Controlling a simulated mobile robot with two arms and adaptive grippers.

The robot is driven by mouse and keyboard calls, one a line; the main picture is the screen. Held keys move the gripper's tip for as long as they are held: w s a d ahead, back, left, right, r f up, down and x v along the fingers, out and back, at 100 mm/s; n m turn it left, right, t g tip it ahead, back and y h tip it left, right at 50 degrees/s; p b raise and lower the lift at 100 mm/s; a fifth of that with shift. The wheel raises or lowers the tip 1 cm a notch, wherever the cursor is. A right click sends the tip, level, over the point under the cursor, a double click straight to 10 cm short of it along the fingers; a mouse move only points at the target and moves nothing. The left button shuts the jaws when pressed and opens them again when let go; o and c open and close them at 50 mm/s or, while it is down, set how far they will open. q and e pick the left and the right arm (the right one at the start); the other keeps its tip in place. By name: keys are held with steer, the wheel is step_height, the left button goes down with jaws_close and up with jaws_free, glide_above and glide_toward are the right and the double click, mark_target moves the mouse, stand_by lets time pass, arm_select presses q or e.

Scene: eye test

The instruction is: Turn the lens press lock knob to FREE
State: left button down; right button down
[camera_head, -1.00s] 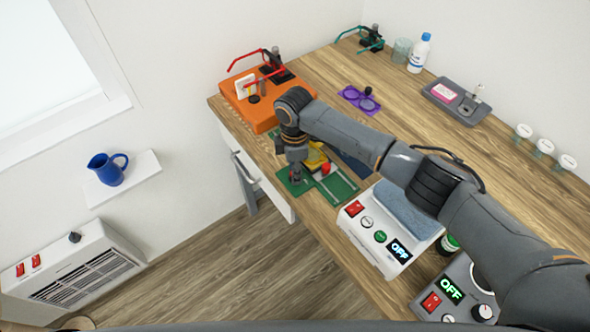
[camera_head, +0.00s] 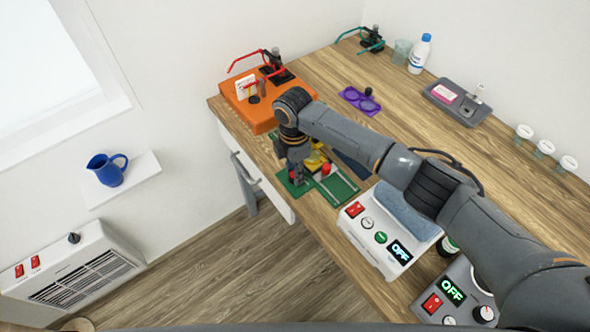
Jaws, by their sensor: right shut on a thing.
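The lens press appears to be the green-based device (camera_head: 340,189) at the table's front edge, with a yellow part (camera_head: 314,160) and a red round part (camera_head: 326,169) on it. My right gripper (camera_head: 297,181) points down over the left part of the green base. It is shut on a small part there, which seems to be the lock knob. The fingers hide that part, so its pointing direction and any FREE mark cannot be read. My left gripper is not in view.
An orange tray (camera_head: 262,119) with red-armed glasses stands behind my gripper. A purple lens holder (camera_head: 359,101) lies farther back. A drawer front is below the table edge.

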steer(key=c, duration=1.3)
jaws_free()
steer(key=r, duration=1.2)
steer(key=shift+w+a, duration=0.15)
steer(key=shift+w, duration=0.05)
